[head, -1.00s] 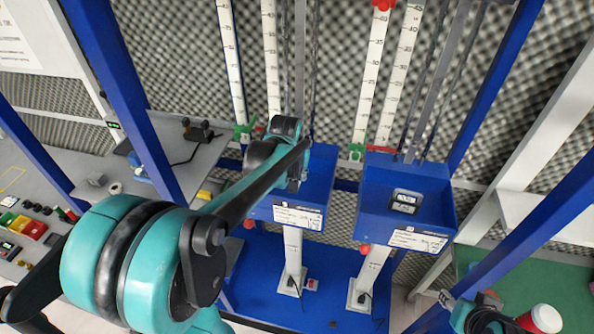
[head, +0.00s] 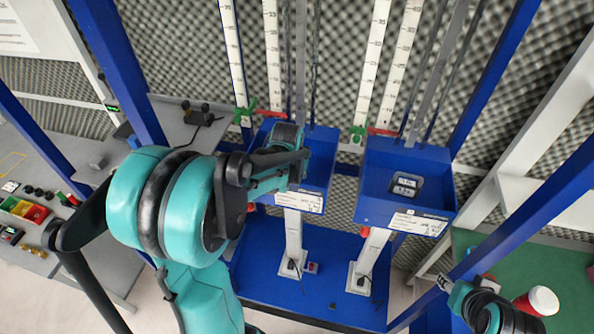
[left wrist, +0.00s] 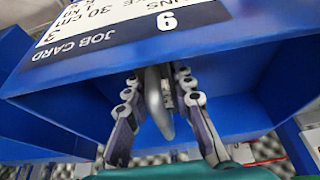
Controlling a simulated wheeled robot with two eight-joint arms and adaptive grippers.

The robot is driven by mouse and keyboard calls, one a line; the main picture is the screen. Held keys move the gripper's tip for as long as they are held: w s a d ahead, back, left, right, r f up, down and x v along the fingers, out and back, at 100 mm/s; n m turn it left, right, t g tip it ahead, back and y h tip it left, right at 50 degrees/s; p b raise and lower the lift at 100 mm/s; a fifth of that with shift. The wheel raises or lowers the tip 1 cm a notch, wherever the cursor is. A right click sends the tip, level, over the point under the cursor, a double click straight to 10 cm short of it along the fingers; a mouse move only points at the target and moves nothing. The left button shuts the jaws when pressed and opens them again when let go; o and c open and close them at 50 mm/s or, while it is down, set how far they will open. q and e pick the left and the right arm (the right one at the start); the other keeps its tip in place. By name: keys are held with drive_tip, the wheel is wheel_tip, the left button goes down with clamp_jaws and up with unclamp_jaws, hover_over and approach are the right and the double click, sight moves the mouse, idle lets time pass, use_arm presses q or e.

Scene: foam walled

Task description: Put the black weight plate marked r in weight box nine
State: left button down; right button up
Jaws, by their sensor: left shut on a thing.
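My left gripper (head: 297,172) is over the left blue weight box (head: 322,142) in the head view. In the left wrist view, my left gripper (left wrist: 158,88) is shut on a rounded grey disc-like weight plate (left wrist: 155,98), seen nearly edge-on. Its marking does not show. The blue box (left wrist: 235,70) surrounds the fingers there, and its job card carries a separate digit label that looks like 9. I cannot tell if the plate touches the box. My right gripper (head: 443,284) is at the lower right, small, and its jaws are unclear.
The right blue box (head: 452,190) holds two dark plates (head: 405,185) with light markings. White rulers (head: 370,60) and metal rods rise behind the boxes. Blue frame posts (head: 118,70) stand at both sides. A white and red cup (head: 543,300) is on the green surface at right.

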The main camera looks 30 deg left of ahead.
use_arm(q)
drive_tip(key=c, duration=1.3)
unclamp_jaws()
drive_tip(key=shift+r, duration=0.1)
drive_tip(key=shift+s+r, duration=0.1)
drive_tip(key=shift+r, duration=0.15)
drive_tip(key=p+v, duration=0.1)
drive_tip(key=v, duration=1)
drive_tip(key=s+d+f+m+t+h, duration=0.1)
drive_tip(key=s+d+m+t, duration=0.1)
drive_tip(key=s+d, duration=0.9)
drive_tip(key=s+t, duration=0.1)
drive_tip(key=s, duration=0.2)
drive_tip(key=shift+f+m, duration=0.35)
drive_tip(key=shift+m, duration=0.05)
drive_tip(key=shift+s+d, duration=0.1)
drive_tip(key=shift+s, duration=0.05)
